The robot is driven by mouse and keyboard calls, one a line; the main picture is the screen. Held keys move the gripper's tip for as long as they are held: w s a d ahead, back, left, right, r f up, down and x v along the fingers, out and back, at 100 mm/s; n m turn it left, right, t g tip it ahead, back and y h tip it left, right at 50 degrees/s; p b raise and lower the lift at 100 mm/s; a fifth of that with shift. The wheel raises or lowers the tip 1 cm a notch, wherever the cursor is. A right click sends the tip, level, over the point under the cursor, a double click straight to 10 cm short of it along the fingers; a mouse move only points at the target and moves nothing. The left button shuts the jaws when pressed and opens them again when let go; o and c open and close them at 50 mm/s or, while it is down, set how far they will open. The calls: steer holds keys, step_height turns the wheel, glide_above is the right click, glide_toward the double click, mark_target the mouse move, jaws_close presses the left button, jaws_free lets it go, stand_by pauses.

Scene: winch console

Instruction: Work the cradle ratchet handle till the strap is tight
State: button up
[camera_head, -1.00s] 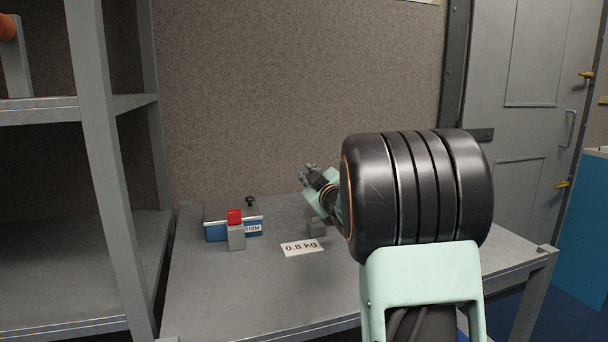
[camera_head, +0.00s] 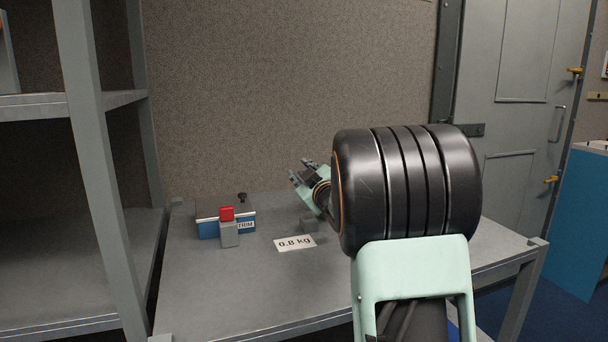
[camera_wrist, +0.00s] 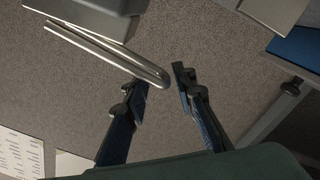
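My gripper (camera_head: 300,172) reaches past my dark arm joint over the back of the grey table, with its fingers apart. In the wrist view my gripper (camera_wrist: 160,80) is open, one finger on each side. A bent silver rod, perhaps the ratchet handle (camera_wrist: 120,58), runs from the upper left, and its rounded end lies close to the gap between the fingertips in the picture. I cannot tell its depth or whether it touches a finger. I cannot make out the strap or the cradle in either view.
A grey shelf (camera_head: 90,150) stands left, a door (camera_head: 520,120) right.

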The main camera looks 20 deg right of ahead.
steer(key=s, duration=1.2)
